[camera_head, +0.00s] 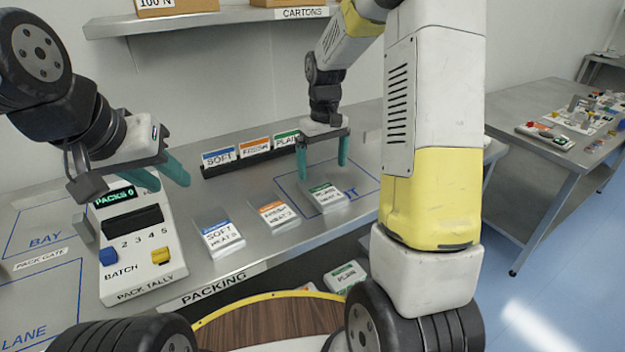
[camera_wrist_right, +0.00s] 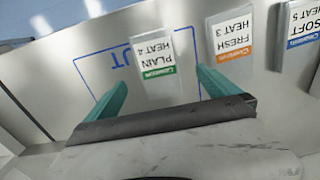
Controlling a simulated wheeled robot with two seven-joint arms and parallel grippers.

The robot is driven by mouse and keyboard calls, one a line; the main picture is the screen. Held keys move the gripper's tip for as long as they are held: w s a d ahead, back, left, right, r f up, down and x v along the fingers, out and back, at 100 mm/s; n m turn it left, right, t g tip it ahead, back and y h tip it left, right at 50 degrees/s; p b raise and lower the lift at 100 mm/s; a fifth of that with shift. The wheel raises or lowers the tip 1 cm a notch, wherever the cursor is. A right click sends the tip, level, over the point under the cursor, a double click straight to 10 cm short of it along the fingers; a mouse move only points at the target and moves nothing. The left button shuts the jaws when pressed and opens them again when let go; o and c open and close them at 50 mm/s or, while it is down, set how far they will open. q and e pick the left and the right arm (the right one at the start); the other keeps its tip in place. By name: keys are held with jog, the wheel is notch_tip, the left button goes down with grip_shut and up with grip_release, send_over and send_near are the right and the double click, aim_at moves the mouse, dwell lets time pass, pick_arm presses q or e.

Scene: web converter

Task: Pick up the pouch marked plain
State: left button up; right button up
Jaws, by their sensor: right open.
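The pouch marked plain (camera_head: 327,197), white with a green label band, lies on the metal packing table at the right end of a row of pouches. It also shows in the right wrist view (camera_wrist_right: 153,60), beyond and between the fingertips. My right gripper (camera_head: 323,171) is open and empty, with its teal fingers pointing down above and just behind this pouch. The gripper also shows in the wrist view (camera_wrist_right: 161,80). My left gripper (camera_head: 172,184) is open and empty above the pack tally box.
An orange-labelled fresh pouch (camera_head: 279,216) and a blue-labelled soft pouch (camera_head: 219,237) lie to the left. A rack of cards (camera_head: 240,153) stands behind. The pack tally box (camera_head: 140,255) is at left. Another plain pouch (camera_head: 346,276) lies lower, beyond the front edge.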

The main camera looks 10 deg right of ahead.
aim_at(322, 189)
jog(key=f, duration=0.5)
jog(key=w+f, duration=0.1)
jog(key=f, duration=0.2)
jog(key=shift+d, duration=0.1)
jog(key=shift+c, duration=0.4)
jog(key=c, duration=1.4)
jog(key=shift+o, duration=0.2)
jog(key=shift+r, duration=0.1)
